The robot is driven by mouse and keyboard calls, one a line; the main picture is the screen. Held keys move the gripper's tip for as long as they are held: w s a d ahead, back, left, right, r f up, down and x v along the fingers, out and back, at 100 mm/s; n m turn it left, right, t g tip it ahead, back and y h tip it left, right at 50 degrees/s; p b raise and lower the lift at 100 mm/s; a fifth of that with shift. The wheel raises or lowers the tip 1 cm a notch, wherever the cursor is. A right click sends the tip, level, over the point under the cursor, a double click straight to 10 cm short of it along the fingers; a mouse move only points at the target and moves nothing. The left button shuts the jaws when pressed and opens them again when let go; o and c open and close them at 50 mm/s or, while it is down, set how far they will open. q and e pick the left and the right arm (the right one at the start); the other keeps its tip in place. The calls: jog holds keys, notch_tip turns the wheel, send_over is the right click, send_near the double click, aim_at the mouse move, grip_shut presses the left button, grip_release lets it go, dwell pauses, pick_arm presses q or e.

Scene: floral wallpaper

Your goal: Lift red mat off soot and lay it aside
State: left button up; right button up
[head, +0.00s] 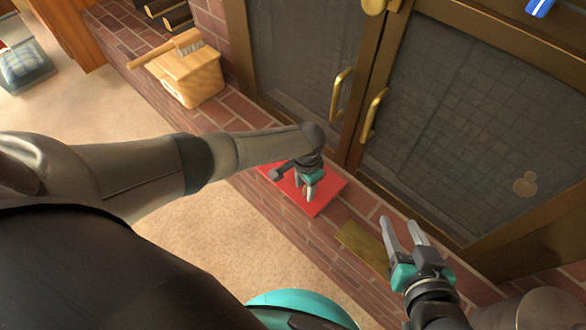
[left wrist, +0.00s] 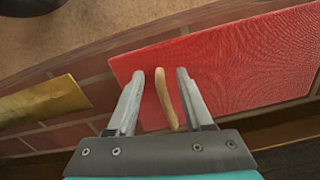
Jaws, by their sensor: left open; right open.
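The red mat (head: 331,188) lies flat on the brick hearth below the fireplace doors. It also fills much of the left wrist view (left wrist: 240,65). My left gripper (head: 309,190) is over the mat, pointing down, with its fingers apart. In the left wrist view, a tan, peg-like handle (left wrist: 163,98) at the mat stands between the two open fingers (left wrist: 160,74), with gaps on both sides. My right gripper (head: 403,232) is open and empty, to the right of the mat. No soot shows; whatever is under the mat is hidden.
A brass plate (head: 362,247) lies on the hearth between the mat and my right gripper. Fireplace doors with brass handles (head: 341,92) stand behind. A wooden box (head: 193,80) with a brush (head: 172,48) is at the hearth's left. Bare brick lies between box and mat.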

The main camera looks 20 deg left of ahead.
pick_arm(q)
grip_shut()
dwell(0.4)
dwell(1.1)
